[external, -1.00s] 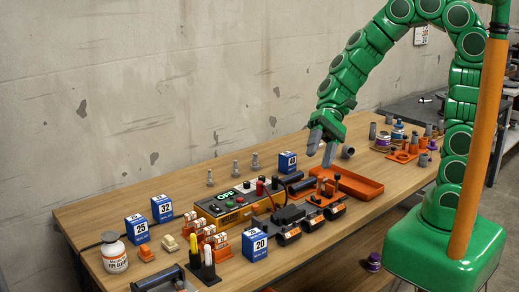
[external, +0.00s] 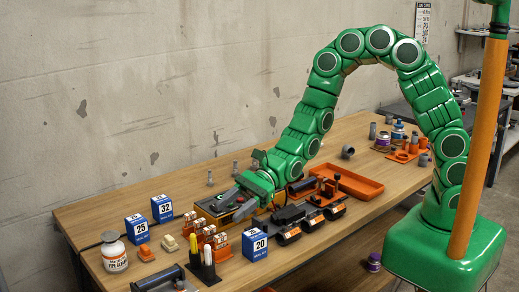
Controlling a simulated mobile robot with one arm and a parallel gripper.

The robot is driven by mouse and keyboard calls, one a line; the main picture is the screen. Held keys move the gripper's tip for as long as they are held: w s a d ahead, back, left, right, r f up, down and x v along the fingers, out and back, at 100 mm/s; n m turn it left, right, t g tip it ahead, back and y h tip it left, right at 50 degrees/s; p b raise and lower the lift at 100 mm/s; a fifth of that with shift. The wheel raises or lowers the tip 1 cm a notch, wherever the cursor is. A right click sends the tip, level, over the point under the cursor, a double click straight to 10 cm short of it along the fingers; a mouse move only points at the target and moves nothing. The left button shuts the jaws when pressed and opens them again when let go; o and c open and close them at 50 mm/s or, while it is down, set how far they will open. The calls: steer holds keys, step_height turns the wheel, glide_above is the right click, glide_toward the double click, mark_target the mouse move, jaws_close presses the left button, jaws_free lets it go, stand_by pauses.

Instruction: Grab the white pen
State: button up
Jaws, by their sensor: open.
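The white pen (external: 208,256) stands upright in a black holder (external: 206,276) near the front left of the bench. A yellow pen (external: 194,246) stands in the same holder, just left of it. My gripper (external: 237,205) is open and empty. It is low over the yellow box with the dark top, behind and to the right of the pens and apart from them. My gripper and arm hide part of that box.
Blue boxes marked 20 (external: 254,246), 25 (external: 137,230) and 32 (external: 162,208) stand nearby. Orange fittings (external: 207,238) sit in a row behind the pens. A white bottle (external: 113,254) is at left. An orange tray (external: 350,185) lies right.

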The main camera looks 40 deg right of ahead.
mark_target(208, 262)
steer(key=shift+w+a+f+m+t+h, duration=0.25)
steer(key=shift+a+f+m, duration=0.4)
steer(key=shift+a+f, duration=1.15)
steer(key=shift+w+a+f+m+t+h, duration=0.1)
steer(key=shift+a+f+m+t+h, duration=0.35)
steer(key=shift+a+f, duration=1.35)
steer(key=shift+w+a+f+m+t, duration=0.15)
steer(key=shift+a+f+m, duration=0.8)
steer(key=shift+f, duration=1.55)
steer(key=shift+w+a, duration=0.1)
jaws_close()
